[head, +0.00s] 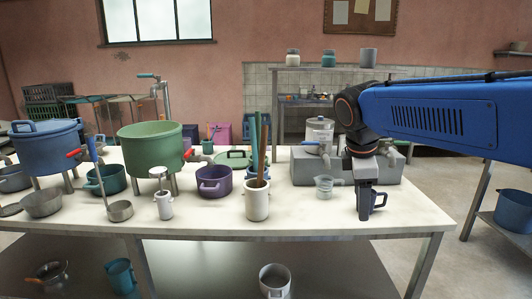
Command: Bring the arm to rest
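My blue arm (430,112) reaches in from the right, above the right end of the white-topped table (330,222). My gripper (364,212) points down at its end, over the table's right part. I see it from the side, one finger covering the other, so its opening is hidden. A dark blue-purple mug (379,200) with its handle to the right is partly hidden behind the finger. I cannot tell whether the gripper touches or holds it.
A grey block (388,165) with a metal pot (318,133) and a clear measuring jug (324,187) are close left of the gripper. A white utensil jar (257,203), a purple pot (214,182) and large green (150,150) and blue (45,152) pots stand further left. The table's front right is bare.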

